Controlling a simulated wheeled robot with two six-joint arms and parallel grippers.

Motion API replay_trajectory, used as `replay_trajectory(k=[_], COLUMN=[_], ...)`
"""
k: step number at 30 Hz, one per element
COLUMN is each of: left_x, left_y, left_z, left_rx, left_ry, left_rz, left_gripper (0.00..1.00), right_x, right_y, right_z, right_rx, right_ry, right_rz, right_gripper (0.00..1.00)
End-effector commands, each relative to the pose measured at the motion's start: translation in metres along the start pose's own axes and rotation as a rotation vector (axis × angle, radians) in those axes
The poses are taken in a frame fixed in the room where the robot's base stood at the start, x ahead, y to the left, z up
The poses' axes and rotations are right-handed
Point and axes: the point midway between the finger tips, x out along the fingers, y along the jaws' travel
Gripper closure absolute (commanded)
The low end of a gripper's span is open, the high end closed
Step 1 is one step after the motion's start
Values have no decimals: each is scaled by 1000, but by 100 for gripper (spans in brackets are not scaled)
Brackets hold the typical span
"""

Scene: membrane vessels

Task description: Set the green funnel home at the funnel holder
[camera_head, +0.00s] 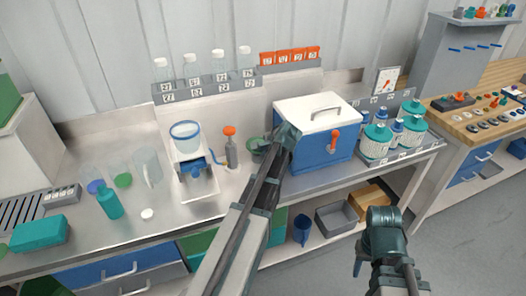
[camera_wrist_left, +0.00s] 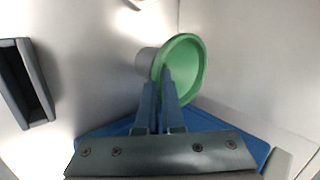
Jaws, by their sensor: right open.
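The green funnel (camera_wrist_left: 188,62) is large in the left wrist view, with its wide mouth turned toward the camera. My right gripper (camera_head: 364,252) is open and empty, low at the right in front of the bench.
The blue and white cooler (camera_head: 318,139) stands just right of the left gripper. An orange-topped bottle (camera_head: 230,148) and a white stand (camera_head: 193,180) are to its left. Green-lidded jars (camera_head: 377,140) stand at the right.

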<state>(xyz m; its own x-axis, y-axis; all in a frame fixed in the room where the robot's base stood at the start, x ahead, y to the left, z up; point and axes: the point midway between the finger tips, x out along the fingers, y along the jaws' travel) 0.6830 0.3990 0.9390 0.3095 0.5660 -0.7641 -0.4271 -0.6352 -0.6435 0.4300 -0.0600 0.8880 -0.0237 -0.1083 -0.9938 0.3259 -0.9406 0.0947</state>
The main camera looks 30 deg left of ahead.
Motion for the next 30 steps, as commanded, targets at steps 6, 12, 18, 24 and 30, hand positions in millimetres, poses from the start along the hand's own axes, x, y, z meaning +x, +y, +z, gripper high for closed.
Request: replay_trajectory(k=[6, 12, 18, 24, 30], left_x=[0, 0, 0, -19, -60], left_y=[1, 1, 1, -2, -4], left_z=[0, 0, 0, 1, 2], left_rx=[-1, -1, -1, 0, 1], left_ry=[-1, -1, -1, 0, 1], left_rz=[4, 3, 3, 3, 2], left_gripper=[83, 61, 61, 61, 61], right_x=[0, 0, 0, -16, -48], right_y=[0, 0, 0, 2, 5], right_z=[0, 0, 0, 1, 3], right_rx=[0, 0, 0, 0, 0], right_ry=[0, 0, 0, 0, 0], right_rz=[0, 0, 0, 0, 0], right_gripper=[53, 53, 53, 53, 53])
